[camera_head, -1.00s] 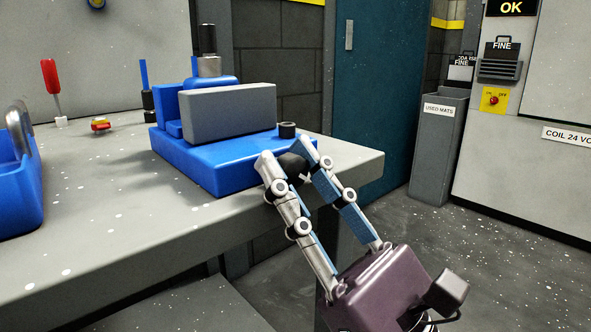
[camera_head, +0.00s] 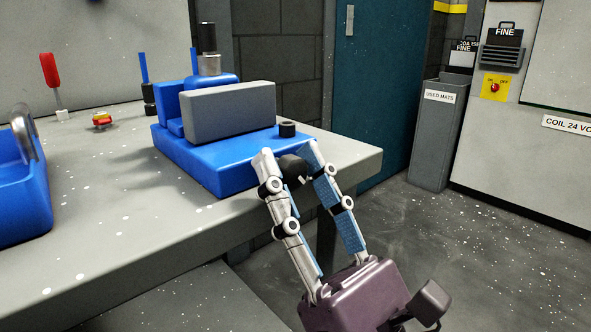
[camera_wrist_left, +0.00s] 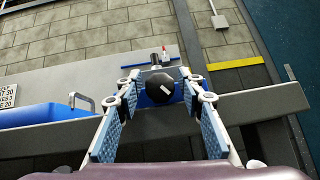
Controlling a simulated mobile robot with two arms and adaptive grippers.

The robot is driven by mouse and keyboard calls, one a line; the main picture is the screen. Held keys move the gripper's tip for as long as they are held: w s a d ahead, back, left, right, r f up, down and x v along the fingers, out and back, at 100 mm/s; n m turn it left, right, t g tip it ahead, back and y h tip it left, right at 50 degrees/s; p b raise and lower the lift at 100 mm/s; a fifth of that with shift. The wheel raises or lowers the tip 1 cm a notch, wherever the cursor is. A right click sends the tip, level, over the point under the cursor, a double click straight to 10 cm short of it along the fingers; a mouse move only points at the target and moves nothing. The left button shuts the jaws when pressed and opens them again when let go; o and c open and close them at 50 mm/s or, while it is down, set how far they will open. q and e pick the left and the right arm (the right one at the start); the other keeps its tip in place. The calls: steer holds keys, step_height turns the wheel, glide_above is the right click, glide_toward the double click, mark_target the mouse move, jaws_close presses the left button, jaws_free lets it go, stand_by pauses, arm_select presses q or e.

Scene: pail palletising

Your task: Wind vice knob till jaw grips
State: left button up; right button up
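The blue vice (camera_head: 215,165) stands on the grey bench near its right corner, with a broad grey jaw block (camera_head: 230,112) on it. Its black ball-shaped knob (camera_head: 291,167) sticks out at the near side and carries a white mark. The knob also shows in the left wrist view (camera_wrist_left: 160,88), between the fingertips. My left gripper (camera_head: 288,152) reaches up from below with one finger on each side of the knob. The fingers look spread, with gaps beside the knob in the wrist view; any light contact cannot be told. My right gripper is not in view.
The grey bench (camera_head: 100,235) has a blue bin (camera_head: 20,205) at left. A red-handled tool (camera_head: 50,72) and a small red-yellow item (camera_head: 102,120) stand behind. A used-mats bin (camera_head: 436,140) is at right. Floor right of the bench is clear.

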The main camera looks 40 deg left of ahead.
arm_select(q)
steer(key=shift+o, duration=0.4)
steer(key=v, duration=1.2)
steer(key=shift+r, duration=0.1)
